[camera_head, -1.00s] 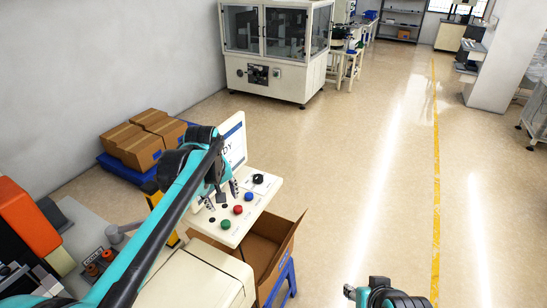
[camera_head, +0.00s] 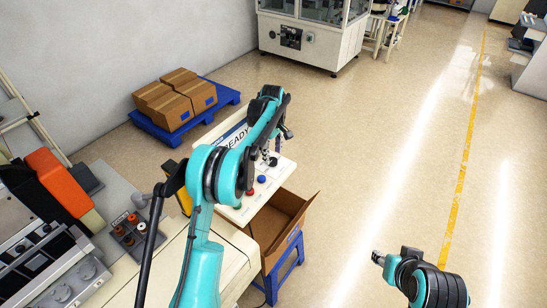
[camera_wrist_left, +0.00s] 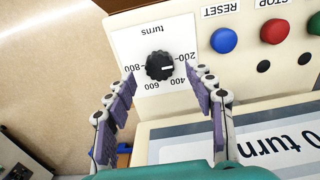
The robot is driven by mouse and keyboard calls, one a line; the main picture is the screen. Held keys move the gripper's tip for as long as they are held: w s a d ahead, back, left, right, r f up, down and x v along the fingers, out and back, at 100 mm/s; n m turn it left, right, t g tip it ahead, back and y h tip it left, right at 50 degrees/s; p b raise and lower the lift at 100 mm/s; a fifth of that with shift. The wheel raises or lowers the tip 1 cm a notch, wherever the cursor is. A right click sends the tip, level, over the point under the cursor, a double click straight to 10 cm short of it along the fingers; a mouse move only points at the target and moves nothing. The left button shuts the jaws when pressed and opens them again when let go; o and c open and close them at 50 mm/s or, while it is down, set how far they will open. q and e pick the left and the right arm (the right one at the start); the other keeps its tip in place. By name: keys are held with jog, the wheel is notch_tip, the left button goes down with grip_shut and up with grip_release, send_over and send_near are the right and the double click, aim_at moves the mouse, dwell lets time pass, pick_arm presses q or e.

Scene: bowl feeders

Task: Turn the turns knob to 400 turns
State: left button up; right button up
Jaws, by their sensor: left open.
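The black turns knob (camera_wrist_left: 160,60) sits on a white dial plate in the left wrist view, where the labels appear upside down. Its white mark points right, between the 200 and 400 labels. My left gripper (camera_wrist_left: 160,74) is open, with one finger on each side of the knob and visible gaps between. In the head view my left gripper (camera_head: 279,147) is over the far end of the control panel (camera_head: 276,178), and the knob is hard to make out behind it. My right gripper (camera_head: 378,258) shows small at the lower right, over the floor; its jaws are unclear.
Blue (camera_wrist_left: 224,40) and red (camera_wrist_left: 273,31) buttons, with a green one at the edge, lie beside the dial. A display screen (camera_wrist_left: 250,137) stands close to the fingers. An open cardboard box (camera_head: 283,222) sits beside the panel. The floor to the right is clear.

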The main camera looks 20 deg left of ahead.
aim_at(272, 160)
pick_arm(q)
notch_tip(272, 160, down, 2)
jog(key=shift+f, duration=0.6)
jog(key=c, duration=1.1)
jog(key=shift+c, duration=0.3)
